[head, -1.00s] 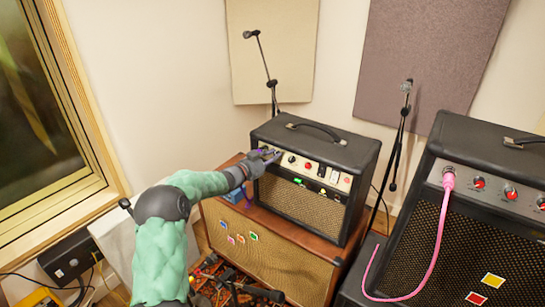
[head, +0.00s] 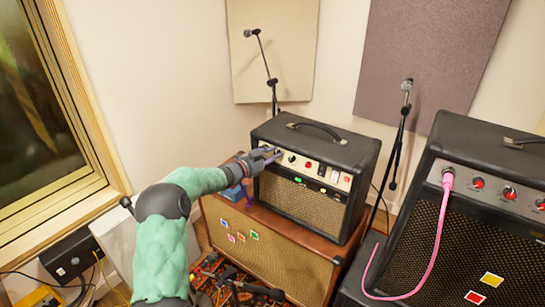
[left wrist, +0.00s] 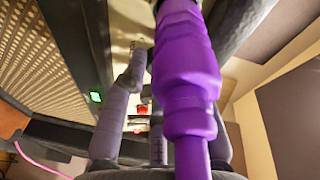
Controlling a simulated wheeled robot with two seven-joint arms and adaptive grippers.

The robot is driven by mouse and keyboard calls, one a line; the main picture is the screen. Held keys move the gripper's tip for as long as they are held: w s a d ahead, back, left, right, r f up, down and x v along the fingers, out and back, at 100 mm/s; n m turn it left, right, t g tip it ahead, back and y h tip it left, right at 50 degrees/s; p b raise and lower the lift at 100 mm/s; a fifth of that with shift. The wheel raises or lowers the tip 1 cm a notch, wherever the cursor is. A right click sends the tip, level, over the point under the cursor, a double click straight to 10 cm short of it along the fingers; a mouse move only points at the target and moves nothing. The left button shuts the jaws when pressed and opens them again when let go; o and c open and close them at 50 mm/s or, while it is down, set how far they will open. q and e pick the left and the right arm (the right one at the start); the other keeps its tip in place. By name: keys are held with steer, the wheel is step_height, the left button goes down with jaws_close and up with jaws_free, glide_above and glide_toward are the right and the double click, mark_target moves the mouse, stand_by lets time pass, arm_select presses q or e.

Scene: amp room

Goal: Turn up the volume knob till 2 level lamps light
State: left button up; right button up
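The small black amp (head: 345,155) stands on the brown cabinet, its cream control panel (head: 316,168) facing me. A dark knob (head: 292,159) shows on the panel, and the panel's left end is partly hidden by my left gripper (head: 271,155). The gripper's fingers are apart at the panel's left end; contact with a knob cannot be told. One green lamp (head: 298,180) is lit below the panel and also shows in the left wrist view (left wrist: 95,96). My right gripper is not in view.
The brown cabinet (head: 300,272) carries the amp. A larger black amp (head: 460,235) with a pink cable (head: 441,225) stands at the right. Microphone stands (head: 398,150) rise behind. A blue box (head: 233,194) sits beside the small amp, under my left forearm.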

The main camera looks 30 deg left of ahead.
arm_select(q)
steer(key=shift+s, duration=0.1)
steer(key=v, duration=1.1)
steer(key=shift+s, duration=0.4)
steer(key=shift+a, duration=0.1)
stand_by(0.5)
